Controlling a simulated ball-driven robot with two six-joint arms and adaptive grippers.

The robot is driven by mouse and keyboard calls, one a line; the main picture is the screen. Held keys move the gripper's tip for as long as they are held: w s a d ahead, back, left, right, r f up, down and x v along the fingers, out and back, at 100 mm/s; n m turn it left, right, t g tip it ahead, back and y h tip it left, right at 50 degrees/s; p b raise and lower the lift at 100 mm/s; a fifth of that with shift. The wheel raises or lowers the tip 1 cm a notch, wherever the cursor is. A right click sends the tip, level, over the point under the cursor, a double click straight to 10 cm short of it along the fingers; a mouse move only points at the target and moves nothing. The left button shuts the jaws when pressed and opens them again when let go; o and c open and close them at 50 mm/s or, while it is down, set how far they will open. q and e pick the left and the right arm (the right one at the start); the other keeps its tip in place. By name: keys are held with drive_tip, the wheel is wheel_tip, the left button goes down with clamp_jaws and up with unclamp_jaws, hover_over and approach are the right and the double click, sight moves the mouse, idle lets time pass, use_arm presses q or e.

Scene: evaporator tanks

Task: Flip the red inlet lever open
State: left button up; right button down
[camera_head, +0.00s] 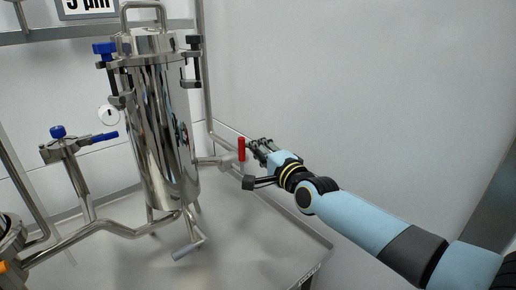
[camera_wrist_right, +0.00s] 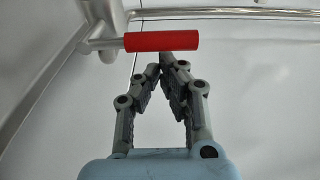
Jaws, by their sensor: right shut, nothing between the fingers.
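The red inlet lever (camera_head: 241,149) stands upright on the pipe at the right side of the steel tank. In the right wrist view the lever (camera_wrist_right: 160,41) lies across the picture just beyond my fingertips. My right gripper (camera_head: 254,143) is just to the right of the lever in the head view, shut and empty. In the right wrist view the tips of my right gripper (camera_wrist_right: 167,62) are together just below the lever's red sleeve. Whether they touch it I cannot tell. My left gripper is not in view.
The shiny steel tank (camera_head: 165,135) stands left of the lever on a grey metal table (camera_head: 265,245). Pipes and blue-handled valves (camera_head: 58,131) are at the left. A vertical pipe (camera_head: 206,80) rises behind the tank. The space right of the lever, above my arm, is clear before a pale wall.

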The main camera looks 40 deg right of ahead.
sight(241, 150)
drive_tip(key=shift+a+r+n, duration=0.15)
drive_tip(key=shift+a+n, duration=0.3)
drive_tip(key=shift+n, duration=0.25)
drive_tip(key=a+n, duration=0.1)
drive_tip(key=n, duration=0.1)
drive_tip(key=a+n, duration=0.2)
drive_tip(key=n, duration=0.1)
drive_tip(key=shift+s+a+r+t+y, duration=0.1)
drive_tip(key=shift+s+r+t+y, duration=0.1)
drive_tip(key=shift+t+y, duration=0.15)
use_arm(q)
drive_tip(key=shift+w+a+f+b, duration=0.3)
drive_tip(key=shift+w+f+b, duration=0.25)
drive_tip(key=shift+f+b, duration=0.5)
use_arm(e)
drive_tip(key=a+f+n+y, duration=0.2)
drive_tip(key=a+f+n, duration=0.2)
drive_tip(key=n, duration=0.9)
drive_tip(key=shift+s+a+f+n+t, duration=0.25)
drive_tip(key=shift+a+n+t, duration=0.2)
drive_tip(key=shift+a, duration=0.6)
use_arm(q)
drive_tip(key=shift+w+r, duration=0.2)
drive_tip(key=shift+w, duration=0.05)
